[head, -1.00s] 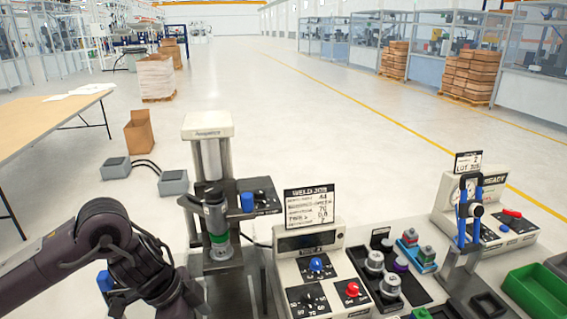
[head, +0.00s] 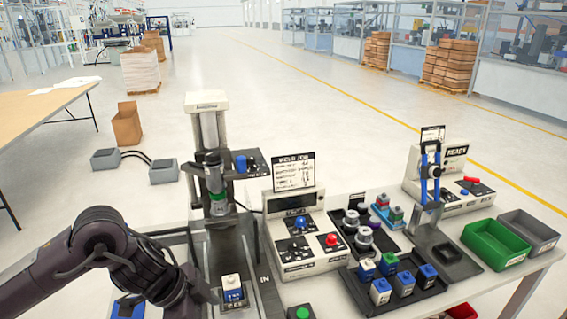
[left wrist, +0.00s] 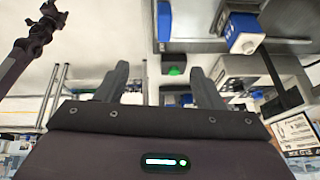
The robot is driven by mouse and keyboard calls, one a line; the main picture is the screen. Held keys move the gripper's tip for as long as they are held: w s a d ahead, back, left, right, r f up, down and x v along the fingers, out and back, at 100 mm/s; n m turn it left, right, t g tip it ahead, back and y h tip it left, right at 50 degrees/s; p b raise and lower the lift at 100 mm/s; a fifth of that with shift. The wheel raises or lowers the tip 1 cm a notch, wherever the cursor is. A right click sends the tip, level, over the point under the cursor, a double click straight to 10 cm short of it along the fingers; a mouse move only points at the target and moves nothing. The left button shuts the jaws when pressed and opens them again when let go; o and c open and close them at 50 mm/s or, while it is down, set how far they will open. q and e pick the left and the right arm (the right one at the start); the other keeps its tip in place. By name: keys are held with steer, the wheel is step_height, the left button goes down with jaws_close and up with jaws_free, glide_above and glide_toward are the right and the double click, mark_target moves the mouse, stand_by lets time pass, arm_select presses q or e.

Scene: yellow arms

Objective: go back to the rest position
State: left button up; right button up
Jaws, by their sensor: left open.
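My left arm (head: 100,245) comes in from the left of the head view, bent at a dark joint, beside the welding press (head: 206,150). Its fingertips are not clear there. In the left wrist view my left gripper (left wrist: 160,80) has its two dark fingers wide apart with nothing between them. A white-and-blue block (head: 232,290) sits on the press's dark base plate, right of the arm; a similar block (left wrist: 243,35) shows in the left wrist view, apart from the fingers. My right gripper is not in view.
A control box (head: 305,235) with blue and red knobs stands right of the press. A dark tray (head: 430,285) holds several blocks. Green (head: 495,245) and grey (head: 530,232) bins and a READY station (head: 465,185) are at right. Open floor lies beyond the bench.

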arm_select(q)
steer(key=d+r+n+t+h, duration=0.25)
steer(key=d+t, duration=0.35)
steer(key=d, duration=0.8)
steer(key=s+a+f+n+g+y, duration=0.1)
steer(key=s+a+f+n+y, duration=0.1)
steer(key=s+a+f+n, duration=0.3)
steer(key=s+a+f+n+g+y, duration=0.2)
steer(key=s+a+y, duration=0.1)
steer(key=a, duration=0.5)
steer(key=s+a+f+n+g+y, duration=0.1)
steer(key=s+a+f+n+y, duration=0.1)
steer(key=s+a+f+n, duration=0.3)
step_height(320, 180, down, 30)
steer(key=s+a+f+g, duration=0.1)
steer(key=s+g, duration=0.1)
steer(key=s, duration=0.1)
steer(key=s+a+f, duration=0.2)
steer(key=s+f, duration=0.7)
steer(key=s+a+f+m+g+b, duration=0.1)
steer(key=s+a+f, duration=0.1)
steer(key=s+f, duration=0.7)
steer(key=shift+s+f+b, duration=0.2)
steer(key=shift+s+b, duration=0.1)
steer(key=shift+s, duration=0.15)
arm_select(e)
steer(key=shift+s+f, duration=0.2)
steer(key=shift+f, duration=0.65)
